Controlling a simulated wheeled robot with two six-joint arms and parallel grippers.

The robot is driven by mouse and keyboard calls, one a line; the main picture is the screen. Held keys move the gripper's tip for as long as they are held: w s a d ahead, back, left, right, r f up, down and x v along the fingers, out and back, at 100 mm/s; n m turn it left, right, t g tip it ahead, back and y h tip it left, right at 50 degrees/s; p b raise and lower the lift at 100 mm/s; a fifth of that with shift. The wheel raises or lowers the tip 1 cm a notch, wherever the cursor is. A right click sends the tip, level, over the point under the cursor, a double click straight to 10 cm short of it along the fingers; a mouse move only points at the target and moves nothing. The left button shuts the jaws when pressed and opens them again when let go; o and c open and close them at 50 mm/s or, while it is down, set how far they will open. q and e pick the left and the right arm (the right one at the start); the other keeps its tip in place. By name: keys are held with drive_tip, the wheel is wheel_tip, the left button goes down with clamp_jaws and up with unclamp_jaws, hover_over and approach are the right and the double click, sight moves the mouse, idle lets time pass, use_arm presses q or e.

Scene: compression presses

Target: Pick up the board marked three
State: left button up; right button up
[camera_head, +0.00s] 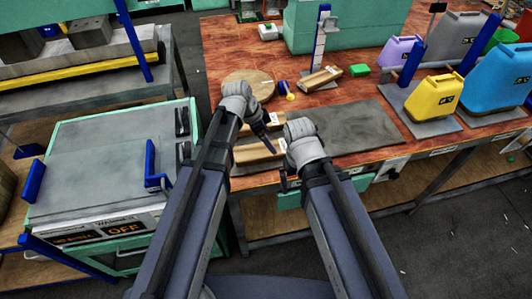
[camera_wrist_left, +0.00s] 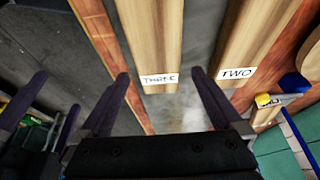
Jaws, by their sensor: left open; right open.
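The board marked THREE (camera_wrist_left: 152,35) is a pale wooden plank with a white label at its near end in the left wrist view. In the head view it lies near the table's front edge (camera_head: 250,154), partly hidden by my left gripper. The board marked TWO (camera_wrist_left: 250,45) lies parallel beside it, farther back in the head view (camera_head: 244,130). My left gripper (camera_wrist_left: 160,73) is open and empty, with the THREE label between its fingertips in the picture. My right gripper (camera_head: 284,184) is open near the table's front edge, its fingers partly hidden in the head view.
A round wooden board (camera_head: 245,80) lies behind the two planks. A dark grey mat (camera_head: 365,128) covers the table to the right. A yellow can (camera_head: 434,97) and a blue can (camera_head: 495,80) stand farther right. A press marked OFF (camera_head: 100,160) stands at left.

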sight(276, 147)
use_arm(q)
drive_tip(key=shift+d+b+x, duration=0.1)
drive_tip(key=shift+b+x, duration=1.15)
drive_tip(key=shift+x, duration=0.3)
drive_tip(key=shift+d+b+x, duration=0.15)
drive_tip(key=shift+b+x, duration=1.05)
drive_tip(key=shift+x, duration=0.4)
drive_tip(key=shift+r, duration=0.2)
drive_tip(key=shift+s, duration=0.1)
drive_tip(key=c, duration=1.4)
drive_tip(key=shift+a+r, duration=0.1)
wheel_tip(276, 147, up, 10)
drive_tip(key=p, duration=1)
